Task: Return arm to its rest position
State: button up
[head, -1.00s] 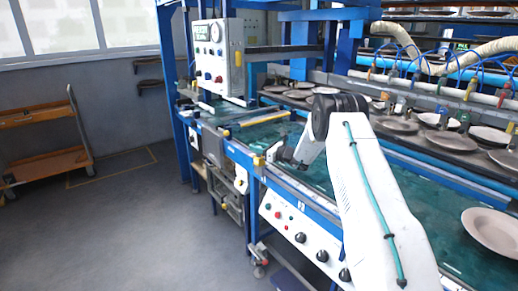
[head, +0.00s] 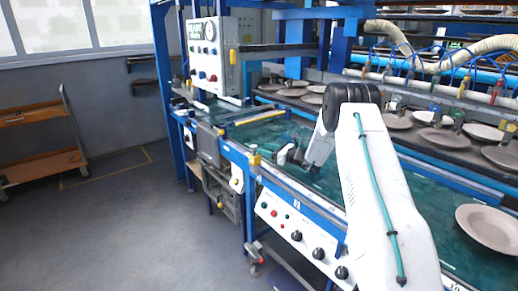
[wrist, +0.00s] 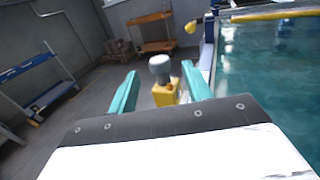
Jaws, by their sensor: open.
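My arm reaches up from the lower right in the head view and bends over the front of the plate dryer. My gripper (head: 290,156) is at its far end, over the front edge of the teal table surface (head: 265,134). In the wrist view, my gripper (wrist: 160,92) shows two teal fingers spread apart with nothing held between them. A yellow post with a grey knob (wrist: 161,70) shows beyond the gap between the fingers.
A control box (head: 210,58) stands above the line at the back. A front panel with knobs (head: 297,228) runs below the table edge. A plate (head: 488,229) lies at the right. An orange-shelved cart (head: 40,165) stands at the left. The floor between is clear.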

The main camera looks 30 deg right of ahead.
jog(key=shift+s+d, duration=0.2)
jog(key=shift+s, duration=0.15)
dwell(0.3)
jog(key=s+a+f+n+g+y, duration=0.1)
jog(key=s+a+f+n+g, duration=0.2)
jog(key=s+a+f+n, duration=0.1)
jog(key=s+a+r+n+g, duration=0.5)
jog(key=s+a+n, duration=0.15)
jog(key=s, duration=0.35)
jog(key=s+a+r+n+g, duration=0.45)
jog(key=s+a, duration=0.25)
jog(key=s, duration=0.2)
jog(key=s+a+r+n+h, duration=0.1)
jog(key=s+r+n+h, duration=0.2)
jog(key=s, duration=0.8)
jog(key=s+a+r+n+h, duration=0.2)
jog(key=s+r+n+h, duration=0.2)
jog(key=s, duration=0.8)
jog(key=s+a+r+n+g+h, duration=0.1)
jog(key=s+r+n+h, duration=0.2)
jog(key=s+r+n, duration=0.3)
jog(key=s+n, duration=0.1)
jog(key=s, duration=0.4)
jog(key=shift+s+a+h, duration=0.2)
jog(key=shift+a+h, duration=0.1)
jog(key=shift+h, duration=0.1)
